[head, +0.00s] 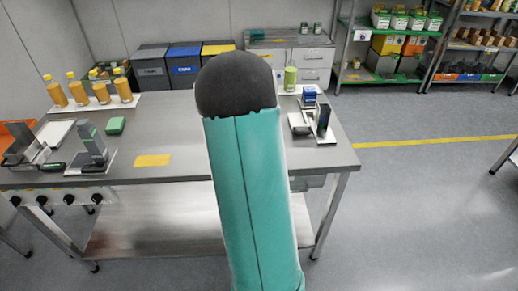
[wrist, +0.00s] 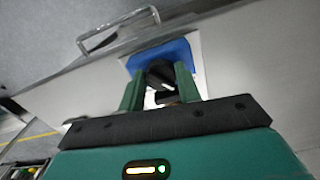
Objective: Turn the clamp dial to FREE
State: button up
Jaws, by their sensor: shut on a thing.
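In the wrist view my gripper (wrist: 160,82) has its two green fingers on either side of a black dial (wrist: 160,74) and is shut on it. The dial sits at a blue housing (wrist: 163,51) on a white plate (wrist: 197,44). The dial's markings and pointer are too small and blurred to read. In the head view a small blue unit (head: 309,95) stands near the right end of the steel table (head: 190,150). My arm fills the middle of that view, and my gripper cannot be made out there.
A dark upright device (head: 322,117) on a white base stands at the table's right end. Orange bottles (head: 100,92), a green block (head: 115,125) and a yellow card (head: 152,160) are on the left. A metal bar handle (wrist: 118,29) shows in the wrist view.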

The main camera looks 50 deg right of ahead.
jog(key=shift+n, duration=0.6)
jog(key=o, duration=1)
jog(key=shift+c, duration=0.2)
jog(key=shift+r, duration=0.1)
notch_tip(320, 180, up, 14)
jog(key=shift+f, duration=0.2)
